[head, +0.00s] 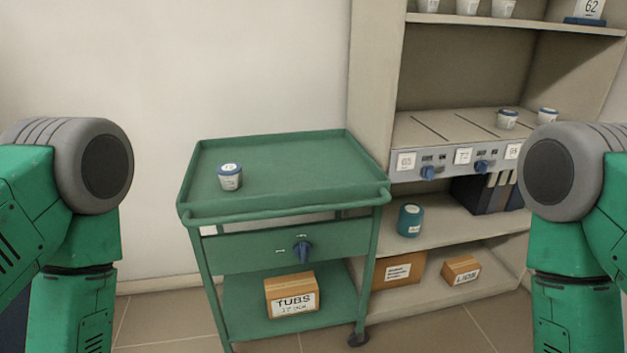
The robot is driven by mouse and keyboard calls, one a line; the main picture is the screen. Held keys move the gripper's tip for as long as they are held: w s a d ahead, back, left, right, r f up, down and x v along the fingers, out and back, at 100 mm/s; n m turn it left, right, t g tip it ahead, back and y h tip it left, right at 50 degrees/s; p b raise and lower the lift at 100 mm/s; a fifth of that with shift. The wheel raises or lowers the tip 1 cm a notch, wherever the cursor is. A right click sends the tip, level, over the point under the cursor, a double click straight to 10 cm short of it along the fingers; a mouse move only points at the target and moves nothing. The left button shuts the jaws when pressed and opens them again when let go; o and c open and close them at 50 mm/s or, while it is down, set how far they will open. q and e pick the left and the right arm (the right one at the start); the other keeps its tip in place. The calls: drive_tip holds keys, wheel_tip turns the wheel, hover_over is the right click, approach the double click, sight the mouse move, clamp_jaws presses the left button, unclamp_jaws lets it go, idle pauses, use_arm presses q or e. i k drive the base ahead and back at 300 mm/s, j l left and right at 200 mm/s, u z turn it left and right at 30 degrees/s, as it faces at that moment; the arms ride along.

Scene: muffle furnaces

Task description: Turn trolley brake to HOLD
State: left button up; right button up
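A green trolley (270,213) stands in the middle of the head view, against the wall and beside the shelving. On its front panel (240,253) is a blue brake knob (302,251) with small pale labels to its left and above it. The label text is too small to read, so I cannot tell which setting the knob points at. My two arms show at the left and right edges of the view, but neither gripper is in view. Nothing of mine touches the trolley.
A white tub (230,178) stands on the trolley's top tray. A TUBS box (292,295) sits on its lower shelf. Shelving (374,100) on the right holds a panel with blue knobs (428,173), a teal jar (409,220) and boxes (461,270). Floor shows in front.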

sight(302, 249)
drive_tip(key=i+l+u, duration=0.15)
drive_tip(key=l, duration=0.2)
drive_tip(key=i+l+u, duration=0.1)
drive_tip(key=l, duration=0.25)
drive_tip(key=i+l+u, duration=0.15)
drive_tip(key=l, duration=0.25)
drive_tip(key=i+l+u, duration=0.1)
drive_tip(key=l, duration=0.3)
drive_tip(key=i, duration=0.1)
